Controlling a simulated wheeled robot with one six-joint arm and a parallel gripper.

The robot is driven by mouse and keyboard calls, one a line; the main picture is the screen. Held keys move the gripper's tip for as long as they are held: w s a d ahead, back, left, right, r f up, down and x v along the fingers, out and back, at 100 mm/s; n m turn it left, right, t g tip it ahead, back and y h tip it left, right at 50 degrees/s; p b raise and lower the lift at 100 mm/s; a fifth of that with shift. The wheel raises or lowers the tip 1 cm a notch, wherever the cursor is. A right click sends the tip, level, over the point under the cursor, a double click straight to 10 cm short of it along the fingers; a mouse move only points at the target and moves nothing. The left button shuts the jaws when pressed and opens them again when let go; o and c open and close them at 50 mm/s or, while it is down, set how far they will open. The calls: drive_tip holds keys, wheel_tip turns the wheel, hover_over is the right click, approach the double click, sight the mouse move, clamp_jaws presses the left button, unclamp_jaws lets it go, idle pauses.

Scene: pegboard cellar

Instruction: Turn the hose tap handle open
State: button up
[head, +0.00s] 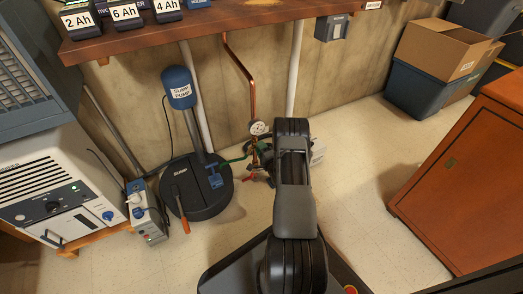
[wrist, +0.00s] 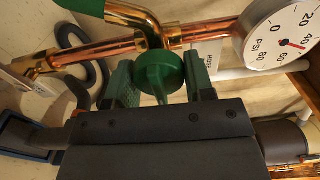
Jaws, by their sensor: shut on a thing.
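The hose tap handle (wrist: 160,72) is a round green knob on copper and brass pipework in the wrist view. My gripper (wrist: 159,78) has one green-tinted finger on each side of the knob and is shut on it. A green hose (wrist: 80,6) joins the brass tap body (wrist: 150,30) at the top left. In the head view my arm hides the gripper and most of the tap; the green hose (head: 236,160) shows to the left of the arm.
A pressure gauge (wrist: 277,36) sits right of the handle, also seen in the head view (head: 259,128). A black sump pit lid (head: 196,190) with a blue-topped pump (head: 179,88) stands left. A workbench (head: 200,28) overhangs the back. An orange cabinet (head: 465,180) stands right, with clear floor before it.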

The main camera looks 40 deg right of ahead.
drive_tip(key=o, duration=0.9)
drive_tip(key=shift+s+a+p, duration=0.3)
drive_tip(key=shift+s+p, duration=0.5)
drive_tip(key=shift+s, duration=1.5)
drive_tip(key=shift+s+a+p, duration=0.35)
drive_tip(key=shift+s+p, duration=0.5)
drive_tip(key=shift+s, duration=1.4)
drive_tip(key=shift+s+a+p, duration=0.3)
drive_tip(key=shift+s+p, duration=0.5)
drive_tip(key=shift+s, duration=1.5)
